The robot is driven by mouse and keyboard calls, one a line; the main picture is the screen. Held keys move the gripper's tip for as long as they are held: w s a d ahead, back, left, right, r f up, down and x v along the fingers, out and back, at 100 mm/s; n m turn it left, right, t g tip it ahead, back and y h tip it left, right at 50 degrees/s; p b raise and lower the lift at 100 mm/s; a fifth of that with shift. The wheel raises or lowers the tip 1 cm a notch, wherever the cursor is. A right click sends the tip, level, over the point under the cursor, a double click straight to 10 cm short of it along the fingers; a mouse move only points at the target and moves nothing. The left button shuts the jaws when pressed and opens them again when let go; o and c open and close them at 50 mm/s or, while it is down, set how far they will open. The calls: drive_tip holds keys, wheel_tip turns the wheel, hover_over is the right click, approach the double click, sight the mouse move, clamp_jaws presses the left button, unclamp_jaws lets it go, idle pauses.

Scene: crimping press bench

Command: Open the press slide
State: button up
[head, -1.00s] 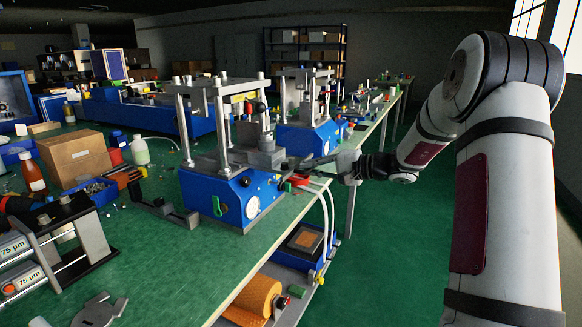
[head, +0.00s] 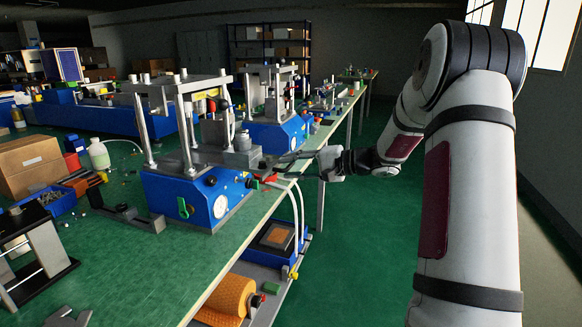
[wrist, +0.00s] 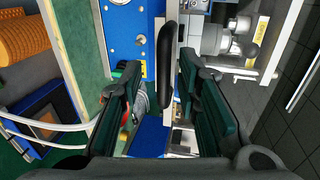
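The blue press (head: 185,195) stands on the green bench, with a steel frame of posts above its base and a gauge on its front. Its steel slide (head: 240,155) is at the upper right of the base. My gripper (head: 282,161) is at the press's right side. In the wrist view, a long black handle (wrist: 167,65) lies between the two spread fingers of my gripper (wrist: 158,75), closer to the right finger. Neither finger visibly presses on it. The blue press body (wrist: 122,30) lies left of the handle there. The fingers hide parts of the press.
A second similar press (head: 275,130) stands behind. A brown box (head: 28,168) and a white bottle (head: 98,155) are on the bench at left. Below the bench edge, a shelf holds an orange roll (head: 228,298). White hoses (head: 296,210) hang near my gripper. The floor at right is clear.

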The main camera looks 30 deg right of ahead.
drive_tip(key=v, duration=1.2)
idle(0.5)
